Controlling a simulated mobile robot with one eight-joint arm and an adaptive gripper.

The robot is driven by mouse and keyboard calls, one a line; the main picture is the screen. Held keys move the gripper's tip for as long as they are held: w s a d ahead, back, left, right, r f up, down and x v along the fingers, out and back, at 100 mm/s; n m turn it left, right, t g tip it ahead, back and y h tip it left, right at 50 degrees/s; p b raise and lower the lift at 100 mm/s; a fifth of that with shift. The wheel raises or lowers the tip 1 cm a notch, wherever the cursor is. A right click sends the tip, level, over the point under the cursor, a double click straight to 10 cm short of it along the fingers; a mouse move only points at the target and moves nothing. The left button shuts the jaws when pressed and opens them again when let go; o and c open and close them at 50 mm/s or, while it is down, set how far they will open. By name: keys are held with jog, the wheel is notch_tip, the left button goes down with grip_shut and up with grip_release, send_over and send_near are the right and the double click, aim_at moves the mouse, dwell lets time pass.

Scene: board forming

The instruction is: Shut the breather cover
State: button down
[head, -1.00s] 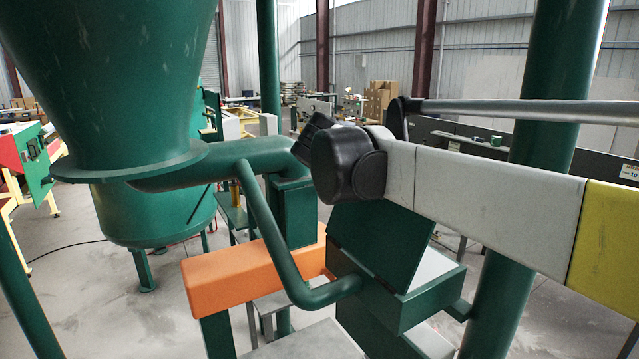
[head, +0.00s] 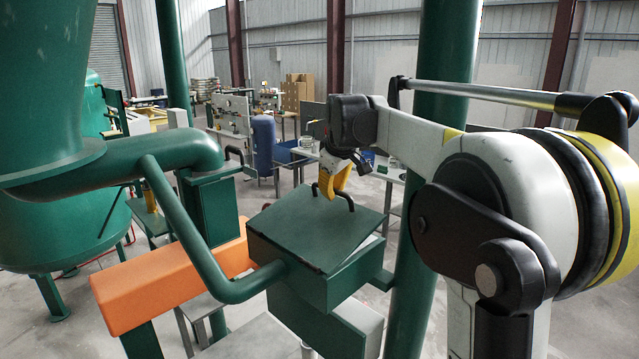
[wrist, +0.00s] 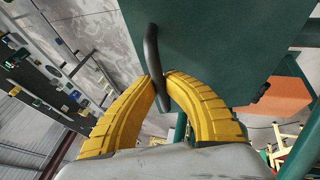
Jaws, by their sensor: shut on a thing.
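The breather cover (head: 300,228) is a flat dark green lid on a green box (head: 312,283) in the head view. It lies nearly flat, with a thin pale gap showing along its right edge. A dark bar handle (head: 350,201) stands up from its far right side. My gripper (head: 330,190) has yellow fingers and comes down onto this handle from above. In the wrist view my gripper (wrist: 162,80) is shut on the handle (wrist: 152,45), its fingertips on both sides of the bar. The cover (wrist: 215,45) fills the upper right there.
A green pipe (head: 200,240) runs down to the box's left side. An orange beam (head: 170,285) lies left of it. A thick green post (head: 445,110) stands behind my arm. A green hopper (head: 45,90) is at the far left.

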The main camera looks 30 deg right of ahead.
aim_at(338, 203)
jog(key=f, duration=0.1)
jog(key=d+f+y+b, duration=0.1)
jog(key=f, duration=0.1)
jog(key=shift+w+d+f, duration=0.15)
jog(key=shift+w+f, duration=0.05)
jog(key=shift+d+f+b, duration=0.15)
jog(key=shift+f+b, duration=0.15)
jog(key=shift+f, duration=0.35)
jog(key=c, duration=1.4)
grip_release()
jog(key=shift+c, duration=0.2)
jog(key=shift+r, duration=0.1)
jog(key=v, duration=1.2)
jog(key=shift+w+d+r, duration=0.15)
jog(key=shift+w+d, duration=0.05)
jog(key=shift+d, duration=0.05)
